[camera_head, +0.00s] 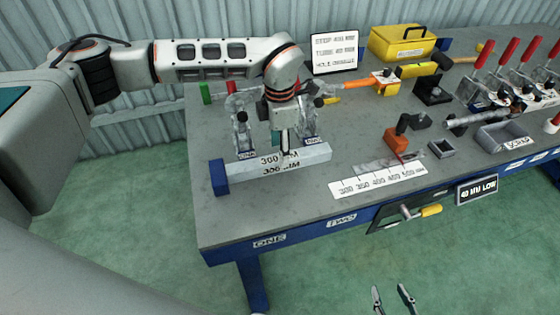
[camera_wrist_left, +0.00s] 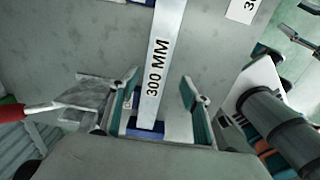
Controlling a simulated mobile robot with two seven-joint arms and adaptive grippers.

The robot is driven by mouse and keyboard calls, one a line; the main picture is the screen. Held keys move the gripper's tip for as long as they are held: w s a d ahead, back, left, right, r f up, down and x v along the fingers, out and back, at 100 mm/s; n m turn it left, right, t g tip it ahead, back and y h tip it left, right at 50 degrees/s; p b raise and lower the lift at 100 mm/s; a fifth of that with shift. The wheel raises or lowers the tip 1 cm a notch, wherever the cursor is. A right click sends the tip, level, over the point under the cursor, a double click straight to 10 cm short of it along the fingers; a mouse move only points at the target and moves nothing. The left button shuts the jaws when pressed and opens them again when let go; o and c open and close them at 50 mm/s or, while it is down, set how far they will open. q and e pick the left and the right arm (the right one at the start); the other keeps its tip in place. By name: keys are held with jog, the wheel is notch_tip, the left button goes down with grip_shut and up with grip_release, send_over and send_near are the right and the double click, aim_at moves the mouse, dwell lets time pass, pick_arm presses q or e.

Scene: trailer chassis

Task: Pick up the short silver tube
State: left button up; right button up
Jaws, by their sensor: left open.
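The short silver tube (camera_head: 300,157) is a square bar marked 300 MM, lying near the left front of the grey workbench. A blue block (camera_head: 218,177) is at its left end. My left gripper (camera_head: 284,145) points down over the tube. In the left wrist view, the tube (camera_wrist_left: 163,55) runs between the open fingers of my left gripper (camera_wrist_left: 160,103), with a gap on both sides. Whether the fingertips reach down beside it is unclear. My right gripper (camera_head: 391,299) is at the bottom, off the bench's front, its fingers apart and empty.
Clamps (camera_head: 241,120) stand close behind the tube, partly hidden by my left arm. A white ruler plate (camera_head: 378,182) lies to its right. A yellow case (camera_head: 400,44), an orange-handled tool (camera_head: 358,84) and red-handled clamps (camera_head: 507,55) occupy the back and right. The bench's left front is bare.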

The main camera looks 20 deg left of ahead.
pick_arm(q)
jog(key=f, duration=0.5)
jog(key=shift+w, duration=0.35)
jog(key=shift+c, duration=0.3)
grip_shut()
jog(key=shift+r, duration=0.1)
